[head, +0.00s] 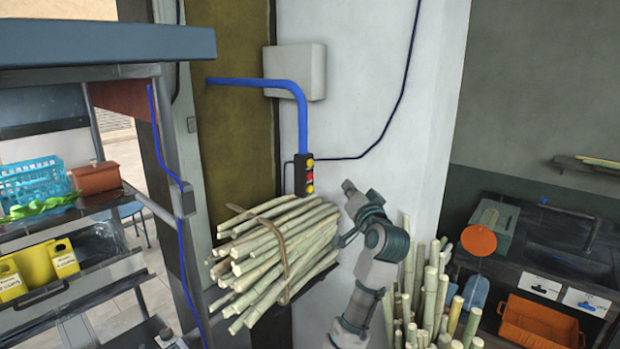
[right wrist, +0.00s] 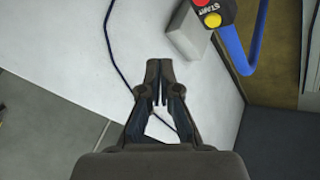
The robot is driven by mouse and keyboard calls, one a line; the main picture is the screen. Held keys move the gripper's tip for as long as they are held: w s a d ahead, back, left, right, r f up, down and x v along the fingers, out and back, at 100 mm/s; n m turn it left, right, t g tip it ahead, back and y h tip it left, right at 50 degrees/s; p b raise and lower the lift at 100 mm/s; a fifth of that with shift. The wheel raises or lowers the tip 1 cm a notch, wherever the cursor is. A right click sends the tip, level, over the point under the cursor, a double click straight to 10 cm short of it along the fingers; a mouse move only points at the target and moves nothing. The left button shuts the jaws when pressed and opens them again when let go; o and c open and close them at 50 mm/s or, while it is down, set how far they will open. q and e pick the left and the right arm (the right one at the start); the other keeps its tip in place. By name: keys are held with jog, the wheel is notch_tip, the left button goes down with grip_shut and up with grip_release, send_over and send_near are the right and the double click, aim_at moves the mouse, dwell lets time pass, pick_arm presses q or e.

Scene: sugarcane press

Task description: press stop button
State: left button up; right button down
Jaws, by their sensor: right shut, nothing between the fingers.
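A small dark button box (head: 302,176) with yellow and red buttons hangs at the lower end of a blue pipe, in front of the wall. In the right wrist view the box shows at the top edge, partly cut off, with a yellow button (right wrist: 213,20), a START label and part of a red button (right wrist: 201,2). My right gripper (head: 340,241) is right of and below the box in the head view, apart from it. Its fingers (right wrist: 160,84) are shut and empty, with the white wall behind them. My left gripper is not in view.
A tied bundle of sugarcane (head: 270,250) lies just below the box, close to my right gripper. Upright canes (head: 430,290) stand right of my arm. A dark cable (head: 400,95) runs along the wall.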

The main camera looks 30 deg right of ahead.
aim_at(310, 176)
jog(key=w+a+p, duration=0.2)
jog(key=w+a, duration=0.1)
jog(key=w, duration=0.5)
jog(key=shift+a+p, duration=0.15)
jog(key=shift+p, duration=0.25)
dwell(1.0)
jog(key=shift+w+a+p, duration=0.15)
jog(key=shift+w+p, duration=0.15)
jog(key=shift+p, duration=0.15)
jog(key=shift+w+a+p, duration=0.2)
jog(key=shift+w+p, duration=0.2)
jog(key=shift+p, duration=0.05)
dwell(0.6)
dwell(0.4)
jog(key=shift+s+d, duration=0.3)
jog(key=shift+s, duration=0.45)
